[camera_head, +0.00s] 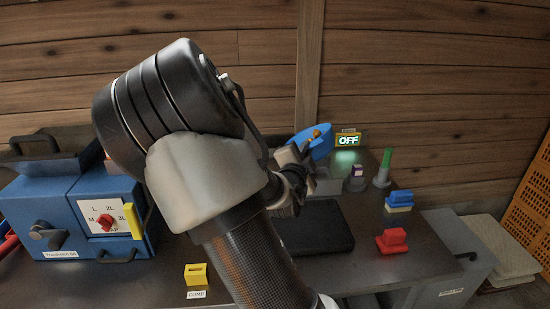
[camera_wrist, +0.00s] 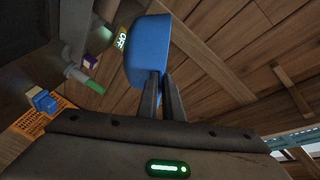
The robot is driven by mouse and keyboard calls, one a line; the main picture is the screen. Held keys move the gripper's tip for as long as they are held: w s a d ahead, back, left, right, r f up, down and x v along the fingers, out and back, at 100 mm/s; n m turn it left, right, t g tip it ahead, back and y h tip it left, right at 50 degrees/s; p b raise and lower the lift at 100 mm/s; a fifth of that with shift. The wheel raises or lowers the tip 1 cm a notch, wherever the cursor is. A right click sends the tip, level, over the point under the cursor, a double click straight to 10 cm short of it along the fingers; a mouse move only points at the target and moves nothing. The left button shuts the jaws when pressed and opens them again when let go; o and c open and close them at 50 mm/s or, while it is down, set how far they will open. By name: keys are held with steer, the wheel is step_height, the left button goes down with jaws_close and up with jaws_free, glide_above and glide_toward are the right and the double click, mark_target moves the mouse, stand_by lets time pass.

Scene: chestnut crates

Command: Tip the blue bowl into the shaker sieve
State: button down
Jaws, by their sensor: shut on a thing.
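The blue bowl (camera_head: 321,146) is held up over the back of the table, tilted, with a few small orange-brown pieces showing at its rim. My gripper (camera_head: 297,163) is shut on the bowl's edge. In the wrist view the bowl (camera_wrist: 148,48) stands beyond the closed fingers (camera_wrist: 165,85), its outer side facing the camera, so its inside is hidden.
A blue machine (camera_head: 60,215) with a dial stands at the left. A yellow block (camera_head: 196,274) is in front. A black flat plate (camera_head: 318,236) lies mid-table. Red (camera_head: 391,241) and blue (camera_head: 400,196) blocks and a green-topped stand (camera_head: 382,177) are at the right.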

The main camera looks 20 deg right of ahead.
steer(key=shift+w+a+r+p, duration=0.2)
steer(key=shift+w+a+p, duration=0.05)
steer(key=shift+p, duration=0.15)
steer(key=shift+w+a+n, duration=0.1)
steer(key=shift+w+n, duration=0.05)
steer(key=shift+n, duration=0.15)
steer(key=shift+w+a+p, duration=0.2)
steer(key=shift+p, duration=0.4)
steer(key=shift+w+a+n+p, duration=0.3)
steer(key=shift+n+p, duration=0.2)
steer(key=shift+p, duration=0.15)
steer(key=shift+w+a+f+n+g+p, duration=0.2)
steer(key=shift+w+a+n+p, duration=0.35)
steer(key=shift+p, duration=0.45)
steer(key=shift+w+a+f+n+g+p, duration=0.1)
steer(key=shift+w+a+n+g+p, duration=0.15)
steer(key=shift+n+p, duration=0.65)
